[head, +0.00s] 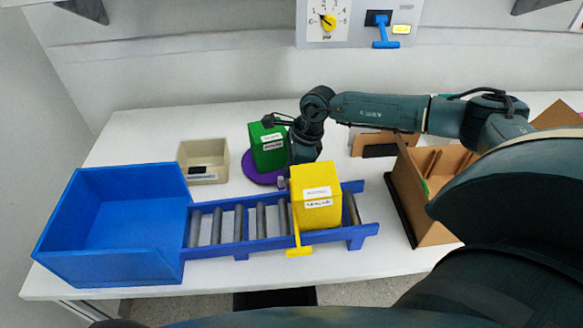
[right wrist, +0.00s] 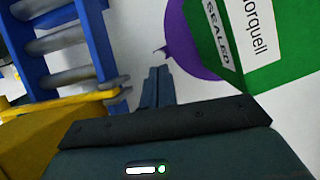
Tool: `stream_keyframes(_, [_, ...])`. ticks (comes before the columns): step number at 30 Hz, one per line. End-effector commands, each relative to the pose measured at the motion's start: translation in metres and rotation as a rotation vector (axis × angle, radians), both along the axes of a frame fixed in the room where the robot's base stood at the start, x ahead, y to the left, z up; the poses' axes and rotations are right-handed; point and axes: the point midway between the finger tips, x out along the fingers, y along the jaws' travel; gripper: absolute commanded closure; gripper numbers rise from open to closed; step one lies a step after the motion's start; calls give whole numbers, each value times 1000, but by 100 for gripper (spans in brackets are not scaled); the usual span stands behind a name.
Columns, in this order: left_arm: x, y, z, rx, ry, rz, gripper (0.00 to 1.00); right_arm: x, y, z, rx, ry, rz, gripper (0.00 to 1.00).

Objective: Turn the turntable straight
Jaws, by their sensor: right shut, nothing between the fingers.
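The turntable (head: 256,177) is a flat purple disc on the white table, behind the roller conveyor. A green box (head: 268,152) with white labels stands on it. The disc also shows in the right wrist view (right wrist: 184,45), beside the green box (right wrist: 262,75). My right gripper (right wrist: 158,78) is shut and empty, its fingers pointing towards the table and the disc's edge. In the head view my right gripper (head: 302,155) is right of the green box and behind the yellow box, which seems to hide its tips. My left gripper is not in view.
A yellow box (head: 316,190) sits on the blue roller conveyor (head: 240,248), which leads to a blue bin (head: 110,265). A beige tray (head: 203,178) stands left of the disc. A brown cardboard box (head: 430,225) is at right. A dial panel (head: 345,38) hangs on the wall.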

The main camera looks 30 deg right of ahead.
Motion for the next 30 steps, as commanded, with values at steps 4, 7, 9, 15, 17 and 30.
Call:
stream_keyframes(4, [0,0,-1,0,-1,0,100,0,3,0,1,-1,-63,100])
stream_keyframes(7, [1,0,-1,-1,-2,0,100,1,5,0,1,0,-68,100])
stream_keyframes(9, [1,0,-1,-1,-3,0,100,1,7,-1,1,-1,-67,100])
stream_keyframes(15, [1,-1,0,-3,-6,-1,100,2,10,0,1,-1,-66,100])
stream_keyframes(17, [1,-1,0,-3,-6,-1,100,2,10,0,1,-1,-66,100])
stream_keyframes(30, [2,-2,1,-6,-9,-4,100,3,11,0,0,-1,-65,100])
